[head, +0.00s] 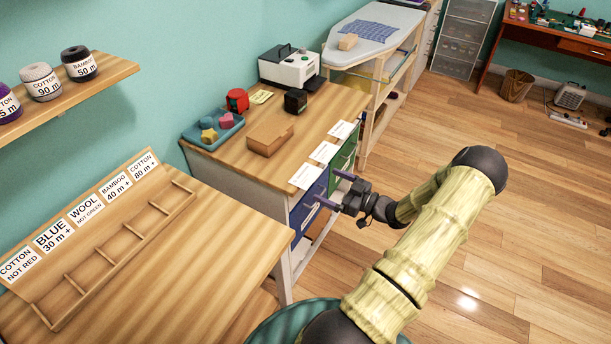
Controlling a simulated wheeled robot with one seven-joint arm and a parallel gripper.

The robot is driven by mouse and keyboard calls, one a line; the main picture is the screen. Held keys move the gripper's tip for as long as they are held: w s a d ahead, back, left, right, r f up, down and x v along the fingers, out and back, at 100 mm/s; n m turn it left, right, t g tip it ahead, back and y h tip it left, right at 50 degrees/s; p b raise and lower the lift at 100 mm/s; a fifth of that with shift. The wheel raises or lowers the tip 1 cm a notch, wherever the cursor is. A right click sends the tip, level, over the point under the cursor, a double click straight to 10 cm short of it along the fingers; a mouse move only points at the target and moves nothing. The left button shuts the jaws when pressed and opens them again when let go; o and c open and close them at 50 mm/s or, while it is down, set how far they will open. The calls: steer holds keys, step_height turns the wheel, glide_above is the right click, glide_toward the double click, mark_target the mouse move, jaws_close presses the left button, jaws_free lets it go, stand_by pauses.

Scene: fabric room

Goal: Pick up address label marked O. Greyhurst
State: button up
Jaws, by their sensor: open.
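Three white label cards lie in a row along the right edge of the middle table: a near card (306,176), a middle card (324,152) and a far card (341,129). Their print is too small to read, so I cannot tell which one is marked O. Greyhurst. My gripper (335,189) is open and empty, with its fingers pointing left. In the picture it is just right of and below the near card, in front of the blue drawer (309,206). It appears apart from the cards.
The middle table also holds a brown box (270,138), a blue tray (212,132) with coloured blocks, a black cube (295,101), a red object (237,99) and a label printer (290,67). A wooden rack (115,252) sits on the near table.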

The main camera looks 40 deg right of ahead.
mark_target(306, 176)
steer(key=x, duration=0.2)
steer(key=p+x, duration=0.1)
steer(key=x, duration=0.2)
steer(key=shift+w+d+f, duration=0.1)
steer(key=shift+f, duration=0.15)
stand_by(0.4)
steer(key=c, duration=0.7)
